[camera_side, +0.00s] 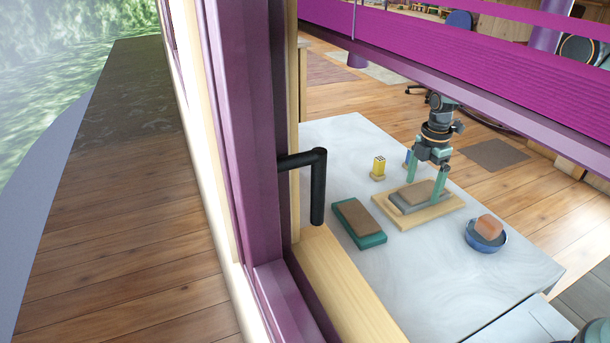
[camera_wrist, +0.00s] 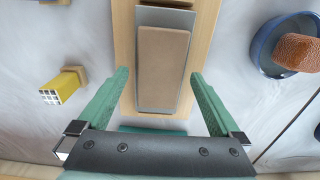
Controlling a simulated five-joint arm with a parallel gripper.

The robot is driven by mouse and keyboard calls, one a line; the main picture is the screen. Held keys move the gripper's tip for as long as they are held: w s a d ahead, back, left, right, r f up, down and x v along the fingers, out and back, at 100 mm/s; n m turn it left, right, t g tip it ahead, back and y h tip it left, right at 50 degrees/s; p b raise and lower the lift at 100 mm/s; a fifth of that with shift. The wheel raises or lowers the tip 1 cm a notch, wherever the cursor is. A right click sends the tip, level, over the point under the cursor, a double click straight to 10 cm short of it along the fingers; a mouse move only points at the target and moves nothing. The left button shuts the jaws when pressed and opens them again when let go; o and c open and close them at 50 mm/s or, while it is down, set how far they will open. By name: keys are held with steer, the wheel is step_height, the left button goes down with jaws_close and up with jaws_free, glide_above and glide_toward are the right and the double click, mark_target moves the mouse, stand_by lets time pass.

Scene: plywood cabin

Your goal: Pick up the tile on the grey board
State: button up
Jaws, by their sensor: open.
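A brown tile (camera_side: 424,190) lies flat on a thin grey board (camera_side: 402,207), which rests on a larger pale wooden board (camera_side: 420,216). In the wrist view the tile (camera_wrist: 163,68) is upright in the picture, with the grey board (camera_wrist: 165,17) showing around it. My gripper (camera_side: 425,189) is open and points down over the tile. In the wrist view its green fingers (camera_wrist: 160,75) stand on the tile's left and right with gaps. I cannot tell how far the fingertips are above the boards.
A second brown tile (camera_side: 361,216) lies on a green board (camera_side: 375,241) to the left. A yellow block (camera_side: 379,165) stands behind. A blue bowl (camera_side: 477,243) holding an orange-brown block (camera_side: 490,226) sits at right. A purple window frame (camera_side: 250,130) hides part of the table.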

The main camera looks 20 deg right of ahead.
steer(key=shift+f, duration=0.95)
steer(key=shift+r, duration=0.1)
steer(key=c, duration=1.4)
